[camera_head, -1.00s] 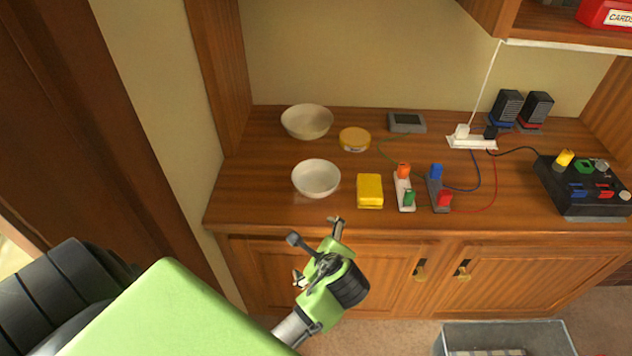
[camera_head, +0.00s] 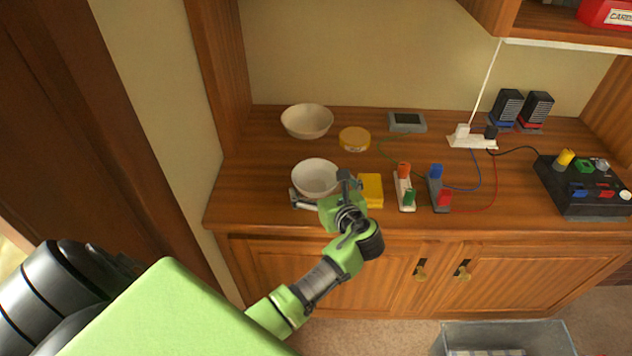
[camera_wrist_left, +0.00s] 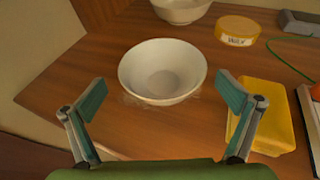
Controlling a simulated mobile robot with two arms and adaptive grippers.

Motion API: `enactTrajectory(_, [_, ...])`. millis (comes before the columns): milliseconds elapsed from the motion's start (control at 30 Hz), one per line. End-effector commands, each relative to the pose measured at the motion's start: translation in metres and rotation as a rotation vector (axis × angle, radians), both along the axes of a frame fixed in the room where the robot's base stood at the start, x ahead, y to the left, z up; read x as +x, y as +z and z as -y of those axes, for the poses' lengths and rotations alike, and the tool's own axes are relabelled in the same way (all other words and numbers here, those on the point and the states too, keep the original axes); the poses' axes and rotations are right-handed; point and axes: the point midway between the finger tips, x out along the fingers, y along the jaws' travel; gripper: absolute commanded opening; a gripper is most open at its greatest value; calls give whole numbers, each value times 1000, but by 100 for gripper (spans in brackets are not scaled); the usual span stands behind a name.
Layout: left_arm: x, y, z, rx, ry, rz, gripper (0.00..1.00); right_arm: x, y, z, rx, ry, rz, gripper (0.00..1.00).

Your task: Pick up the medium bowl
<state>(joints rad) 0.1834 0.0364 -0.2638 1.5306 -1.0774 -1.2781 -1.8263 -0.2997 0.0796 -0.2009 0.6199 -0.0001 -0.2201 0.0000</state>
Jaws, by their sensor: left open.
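Two cream bowls stand upright and empty on the wooden counter. One bowl (camera_head: 316,177) is near the front edge, and it also shows in the left wrist view (camera_wrist_left: 162,72). The other, slightly larger bowl (camera_head: 307,121) is behind it and shows at the top of the left wrist view (camera_wrist_left: 181,9). My left gripper (camera_head: 322,194) is open and empty at the front of the nearer bowl. In the left wrist view its fingers (camera_wrist_left: 158,106) are spread wide, with the nearer bowl ahead between them. My right gripper is not in view.
A yellow box (camera_head: 371,190) stands just right of the nearer bowl, close to my right finger in the left wrist view. A yellow wax tin (camera_head: 354,139) is behind. Plugs, cables and a black control box (camera_head: 584,187) lie further right.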

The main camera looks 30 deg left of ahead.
Motion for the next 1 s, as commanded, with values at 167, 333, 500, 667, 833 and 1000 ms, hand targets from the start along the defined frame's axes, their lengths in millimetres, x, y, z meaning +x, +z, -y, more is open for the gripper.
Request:
enactTrajectory(167, [11, -4, -13, 1, 2, 1, 100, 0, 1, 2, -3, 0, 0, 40])
enactTrajectory(333, [27, -13, -32, 0, 2, -1, 100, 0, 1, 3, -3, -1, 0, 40])
enactTrajectory(500, [33, -16, -39, -1, 1, 2, 100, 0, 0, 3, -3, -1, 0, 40])
enactTrajectory(667, [33, -17, -39, -2, 1, 1, 100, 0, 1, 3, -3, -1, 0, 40])
enactTrajectory(833, [32, -17, -39, -2, 1, 1, 67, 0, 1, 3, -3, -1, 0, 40])
enactTrajectory(1000, [33, -16, -39, -1, 1, 2, 66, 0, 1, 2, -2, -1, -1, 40])
